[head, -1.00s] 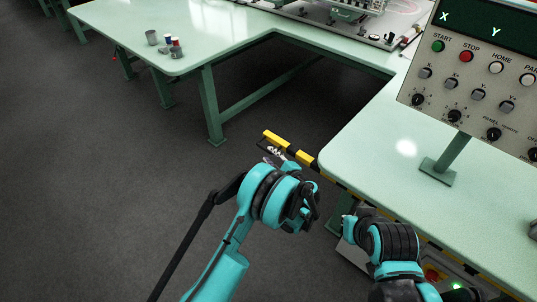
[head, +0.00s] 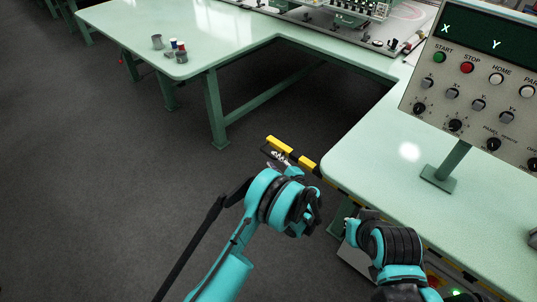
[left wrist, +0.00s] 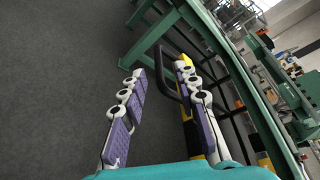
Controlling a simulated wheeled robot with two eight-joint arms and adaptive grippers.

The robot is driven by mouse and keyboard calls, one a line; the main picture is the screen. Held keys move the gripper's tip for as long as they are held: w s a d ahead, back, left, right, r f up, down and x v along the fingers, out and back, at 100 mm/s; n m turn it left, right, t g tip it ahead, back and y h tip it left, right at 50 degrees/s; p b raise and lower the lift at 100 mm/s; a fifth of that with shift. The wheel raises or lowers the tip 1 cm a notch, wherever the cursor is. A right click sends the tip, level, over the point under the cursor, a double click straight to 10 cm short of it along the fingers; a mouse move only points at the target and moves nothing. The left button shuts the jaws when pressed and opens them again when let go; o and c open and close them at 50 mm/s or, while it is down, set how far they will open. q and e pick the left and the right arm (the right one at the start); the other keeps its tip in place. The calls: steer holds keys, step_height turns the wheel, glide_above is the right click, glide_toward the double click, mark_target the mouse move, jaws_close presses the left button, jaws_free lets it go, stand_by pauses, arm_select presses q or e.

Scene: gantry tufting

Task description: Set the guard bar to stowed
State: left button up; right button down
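The guard bar (head: 280,144) is yellow and black and juts out from the corner of the near green table, over the floor. In the left wrist view its dark bent rail (left wrist: 172,78) shows between my fingers, nearer the right-hand finger, with yellow parts (left wrist: 187,60) beside and behind that finger. My left gripper (head: 281,158) is at the bar; in the left wrist view the gripper (left wrist: 160,72) has its two purple-padded fingers wide apart. I cannot tell whether a finger touches the bar. My right arm is at lower right in the head view; its gripper does not show clearly.
A control panel (head: 480,95) with buttons and knobs stands on the near table (head: 375,150). A far table (head: 215,22) holds small cups (head: 157,42) and machine parts. Dark floor (head: 110,170) lies free at left. The table edge is close to my left gripper.

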mark_target(267, 154)
arm_select(q)
steer(key=b+x, duration=0.1)
steer(key=x, duration=0.4)
steer(key=shift+w+a+f+b, duration=0.15)
steer(key=shift+w+f+b, duration=0.1)
steer(key=shift+b, duration=0.1)
steer(key=shift+w+a, duration=0.25)
steer(key=shift+w, duration=0.1)
jaws_close()
